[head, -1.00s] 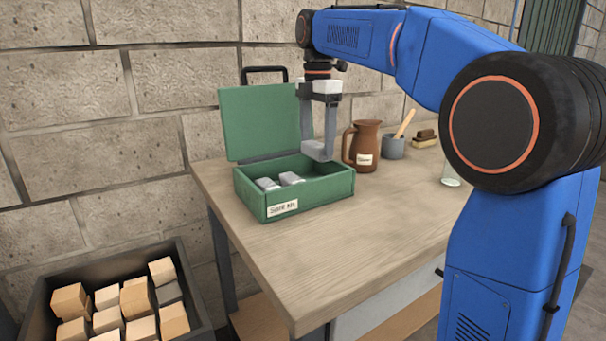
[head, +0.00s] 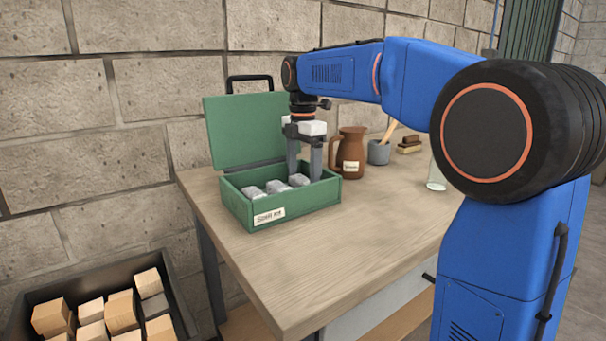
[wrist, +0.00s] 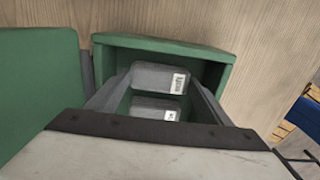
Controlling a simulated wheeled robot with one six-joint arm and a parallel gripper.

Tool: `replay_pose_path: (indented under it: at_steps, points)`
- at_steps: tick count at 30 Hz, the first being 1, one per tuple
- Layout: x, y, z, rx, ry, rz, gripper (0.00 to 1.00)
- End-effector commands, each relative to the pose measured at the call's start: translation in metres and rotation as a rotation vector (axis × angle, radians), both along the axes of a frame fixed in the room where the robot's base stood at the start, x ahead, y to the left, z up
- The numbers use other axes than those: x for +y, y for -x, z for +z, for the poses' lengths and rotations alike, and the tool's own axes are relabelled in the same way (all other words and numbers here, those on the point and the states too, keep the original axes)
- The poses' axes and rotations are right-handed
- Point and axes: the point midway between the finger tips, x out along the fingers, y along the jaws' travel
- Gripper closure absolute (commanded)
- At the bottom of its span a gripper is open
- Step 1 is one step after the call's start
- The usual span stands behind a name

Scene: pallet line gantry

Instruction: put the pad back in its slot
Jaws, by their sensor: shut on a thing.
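The open green kit box (head: 268,220) sits on the bench with its lid (head: 245,135) raised at the back. My gripper (head: 305,177) reaches down into the box, shut on a grey pad (head: 299,181). In the wrist view this pad (wrist: 158,78) sits between the fingertips and bears a small white label. Two more grey pads, a near one (head: 253,192) and a middle one (head: 276,186), lie in a row to its left. The fingers and box wall hide the held pad's underside, so I cannot tell whether it touches the bottom.
A brown jug (head: 350,155) stands close to the right of the box. Beyond it are a grey cup (head: 379,152), brown blocks (head: 410,145) and a glass (head: 436,178). The bench front (head: 300,265) is clear. A dark bin (head: 180,300) of wooden blocks stands lower left.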

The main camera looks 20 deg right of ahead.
Motion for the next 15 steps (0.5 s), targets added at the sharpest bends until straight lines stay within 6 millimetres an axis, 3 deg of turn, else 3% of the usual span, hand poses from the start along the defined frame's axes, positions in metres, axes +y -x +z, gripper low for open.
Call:
replay_pose_path:
  at_steps: [2, 3, 5, 15]
  points:
    - [0.0000, 0.0001, -0.0021, 0.000, 0.000, 0.000, 0.48]
    - [0.0000, 0.0000, -0.0019, 0.000, 0.000, 0.000, 0.19]
    - [0.0000, 0.0000, -0.0018, 0.000, 0.000, 0.000, 0.08]
    - [0.0000, -0.0001, 0.0004, 0.000, 0.000, 0.000, 0.08]
